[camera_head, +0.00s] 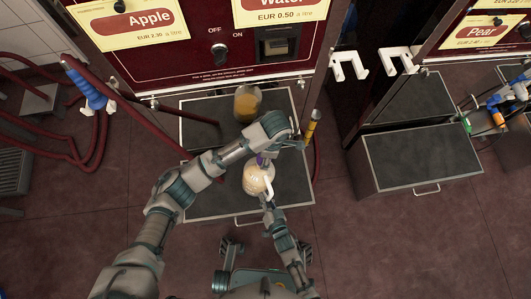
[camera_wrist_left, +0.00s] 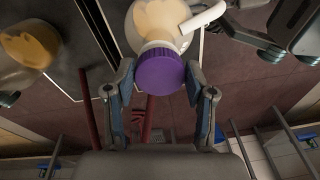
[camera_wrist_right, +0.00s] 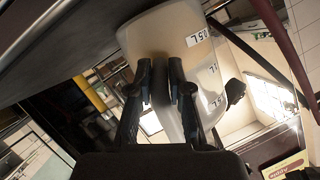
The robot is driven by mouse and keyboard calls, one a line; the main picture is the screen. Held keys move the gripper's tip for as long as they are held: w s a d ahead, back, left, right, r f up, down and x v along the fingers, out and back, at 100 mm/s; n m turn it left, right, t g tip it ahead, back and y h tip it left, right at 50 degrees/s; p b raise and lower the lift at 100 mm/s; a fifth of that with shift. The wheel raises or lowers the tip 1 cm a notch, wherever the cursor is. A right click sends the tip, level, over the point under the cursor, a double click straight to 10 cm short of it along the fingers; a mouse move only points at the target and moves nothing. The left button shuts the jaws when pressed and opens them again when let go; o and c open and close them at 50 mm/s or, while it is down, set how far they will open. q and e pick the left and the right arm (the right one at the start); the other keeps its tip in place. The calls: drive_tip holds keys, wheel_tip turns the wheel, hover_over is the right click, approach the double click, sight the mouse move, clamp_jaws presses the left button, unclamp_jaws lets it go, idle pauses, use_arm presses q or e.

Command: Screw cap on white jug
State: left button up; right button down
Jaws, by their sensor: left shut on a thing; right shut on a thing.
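The white jug (camera_head: 256,182) stands on the lower grey platform in front of the Apple and Water machine, with pale contents showing. Its purple cap (camera_wrist_left: 160,71) sits at the jug's mouth in the left wrist view; I cannot tell how tightly it is seated. My left gripper (camera_wrist_left: 161,80) has one finger on each side of the cap and is shut on it. In the head view my left arm mostly hides the cap. My right gripper (camera_head: 268,203) is shut on the jug from the near side. In the right wrist view its fingers (camera_wrist_right: 160,78) press close before the jug's labelled wall (camera_wrist_right: 175,40).
A second jug with amber contents (camera_head: 246,103) stands behind on the upper platform. A yellow-handled nozzle (camera_head: 313,126) hangs right of my left wrist. Red hoses (camera_head: 60,140) loop at the left. Another grey platform (camera_head: 422,156) stands right; the floor between is clear.

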use_arm(q)
drive_tip(key=shift+f, duration=0.25)
